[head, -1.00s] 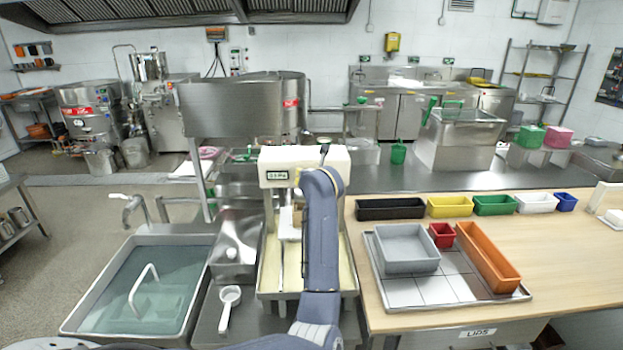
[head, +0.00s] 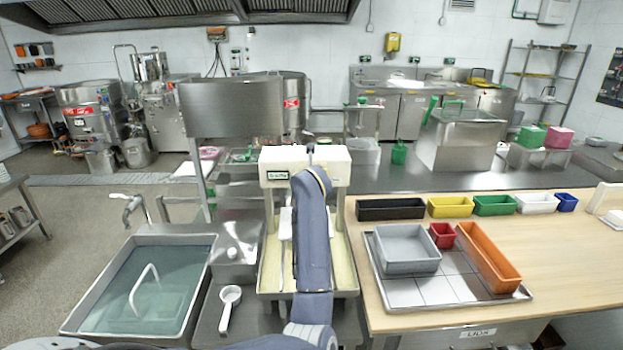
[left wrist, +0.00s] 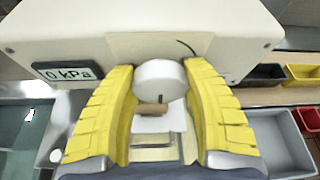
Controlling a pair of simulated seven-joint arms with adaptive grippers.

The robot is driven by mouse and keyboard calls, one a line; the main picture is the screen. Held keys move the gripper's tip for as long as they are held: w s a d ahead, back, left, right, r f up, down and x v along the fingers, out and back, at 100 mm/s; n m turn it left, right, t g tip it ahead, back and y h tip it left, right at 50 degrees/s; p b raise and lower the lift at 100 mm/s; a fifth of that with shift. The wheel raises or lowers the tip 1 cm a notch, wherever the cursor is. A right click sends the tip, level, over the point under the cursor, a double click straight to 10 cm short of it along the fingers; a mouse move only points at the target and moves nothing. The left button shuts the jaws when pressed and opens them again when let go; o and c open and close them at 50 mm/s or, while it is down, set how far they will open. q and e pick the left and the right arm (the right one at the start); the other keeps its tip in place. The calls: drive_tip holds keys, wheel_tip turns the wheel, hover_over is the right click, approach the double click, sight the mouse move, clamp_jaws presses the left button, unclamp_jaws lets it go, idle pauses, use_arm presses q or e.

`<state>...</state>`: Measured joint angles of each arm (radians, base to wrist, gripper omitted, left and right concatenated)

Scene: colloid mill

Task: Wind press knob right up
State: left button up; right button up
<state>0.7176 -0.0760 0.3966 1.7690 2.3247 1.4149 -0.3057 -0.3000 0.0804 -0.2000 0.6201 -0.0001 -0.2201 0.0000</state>
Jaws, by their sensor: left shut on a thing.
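The press is a cream-white housing (head: 275,158) standing in the middle of the head view. Its small display (left wrist: 62,73) reads 0 kPa in the left wrist view. The press knob (left wrist: 159,82) is a round white knob on the housing's front face. My left gripper (left wrist: 161,74) has its yellow fingers on both sides of the knob, shut on it. A white plate and a small brown block (left wrist: 152,108) show below the knob. In the head view my left arm covers the knob and the gripper's fingers. My right gripper is in neither view.
A water-filled sink (head: 88,325) stands at left, with a white scoop (head: 229,296) beside the press. At right, a wooden table bears a tray (head: 410,300) with a grey bin (head: 405,262), a red bin and an orange bin (head: 490,262). Several coloured bins line its back.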

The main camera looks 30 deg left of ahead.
use_arm(q)
drive_tip(key=o, duration=1.3)
drive_tip(key=shift+s, duration=0.1)
drive_tip(key=v, duration=1.2)
